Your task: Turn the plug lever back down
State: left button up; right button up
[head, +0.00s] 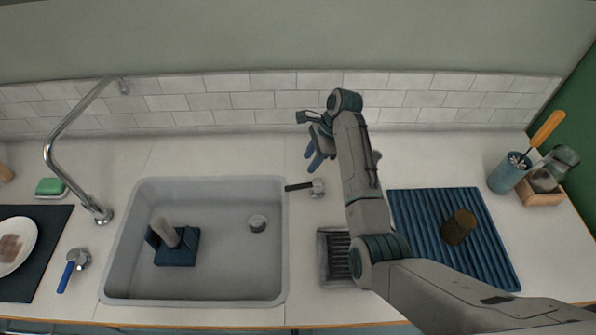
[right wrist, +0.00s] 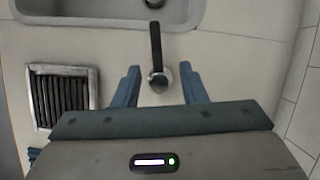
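The plug lever (head: 298,187) is a black handle on a round metal base at the sink's right edge. In the head view it points left toward the sink; its exact tilt is hard to tell. In the right wrist view the lever (right wrist: 156,45) points up the picture from its base. My right gripper (head: 312,157) is open and empty, behind the lever in the head view. In the right wrist view the blue fingers of the gripper (right wrist: 162,86) appear on either side of the base, apart from it. My left gripper is out of view.
A slatted grate (head: 338,258) lies in front of the lever. A blue ribbed mat (head: 480,240) lies right. A chrome tap (head: 48,155) stands left.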

aim_at(296, 186)
jog(key=shift+s+a+f+p, duration=0.35)
jog(key=shift+s+a+f, duration=0.1)
jog(key=shift+s+f, duration=0.3)
jog(key=x, duration=0.4)
jog(key=w+p+x, duration=0.1)
jog(key=x, duration=0.1)
jog(key=shift+f, duration=0.4)
jog(key=shift+s+a+f, duration=0.35)
jog(key=shift+f, duration=0.4)
jog(key=shift+w, duration=0.1)
grip_shut()
